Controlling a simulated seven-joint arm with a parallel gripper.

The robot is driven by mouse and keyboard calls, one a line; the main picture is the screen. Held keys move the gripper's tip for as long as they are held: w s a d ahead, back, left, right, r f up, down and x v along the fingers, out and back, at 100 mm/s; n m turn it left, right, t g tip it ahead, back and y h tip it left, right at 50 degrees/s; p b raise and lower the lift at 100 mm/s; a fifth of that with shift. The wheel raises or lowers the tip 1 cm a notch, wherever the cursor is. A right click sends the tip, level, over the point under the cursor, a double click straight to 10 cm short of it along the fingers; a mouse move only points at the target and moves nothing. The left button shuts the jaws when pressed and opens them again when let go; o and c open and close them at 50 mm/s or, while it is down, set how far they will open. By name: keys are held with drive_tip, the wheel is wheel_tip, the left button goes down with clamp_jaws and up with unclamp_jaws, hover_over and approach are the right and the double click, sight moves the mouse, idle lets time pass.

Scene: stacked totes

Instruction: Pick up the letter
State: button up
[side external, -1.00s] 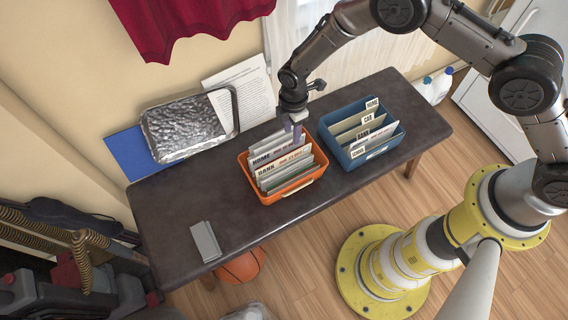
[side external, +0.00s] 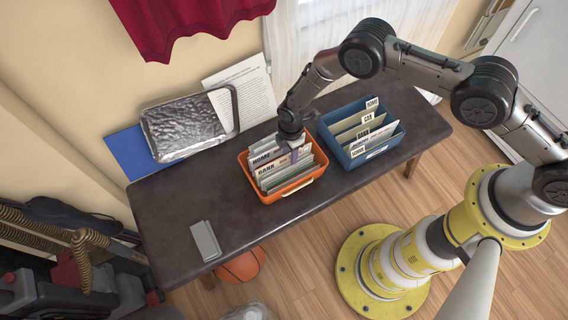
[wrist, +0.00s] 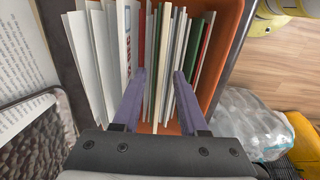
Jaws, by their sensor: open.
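An orange tote (side external: 303,187) on the dark table holds several upright letters and folders, with tabs reading HOME and BANK. My gripper (side external: 293,155) is down at the tote's right rear part, its lower end among the papers. In the wrist view, the open purple fingers (wrist: 160,74) stand on either side of several thin upright letters (wrist: 162,50). White sheets and a card with red print lie left of the fingers, and a green folder (wrist: 203,50) lies right of them. I cannot tell which one is the letter, nor whether the fingers touch any paper.
A blue tote (side external: 383,146) with labelled dividers stands close on the right of the orange one. A foil-like tray (side external: 183,130) and a printed sheet (side external: 245,90) lean at the back wall. A grey object (side external: 205,241) lies at the front left. The table's left part is mostly clear.

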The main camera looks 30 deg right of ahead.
drive_tip(key=shift+c, duration=0.3)
clamp_jaws()
idle(1.2)
